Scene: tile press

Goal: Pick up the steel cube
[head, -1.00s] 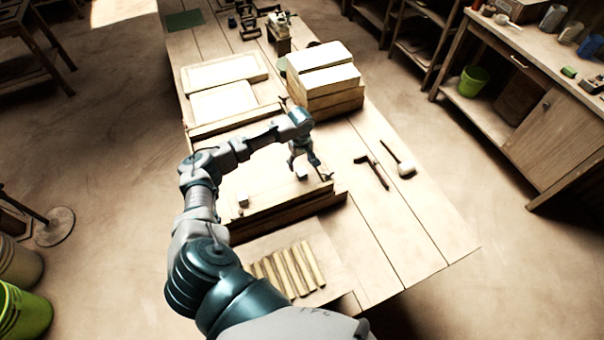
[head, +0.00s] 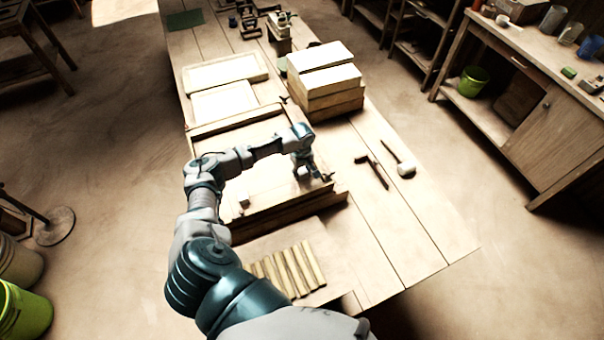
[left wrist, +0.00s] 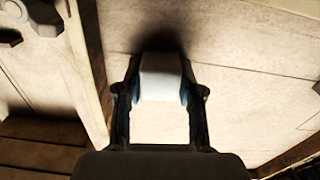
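The steel cube is a small pale grey block (left wrist: 162,80) between the two fingers of my left gripper (left wrist: 160,92) in the left wrist view. The finger pads lie against its two opposite sides, with no clear gap. In the head view my left gripper (head: 306,174) is low over the wooden tray (head: 275,207) near its right end, and its fingers largely hide the cube there. I cannot tell whether the cube still touches the surface below. My right gripper is in neither view.
Another small pale cube (head: 243,201) stands on the tray to the left. Wooden strips (head: 288,270) lie on a board in front. A stack of boxes (head: 326,80) stands behind; a hammer-like tool (head: 372,170) and a mallet (head: 404,168) lie to the right. The table's right front is clear.

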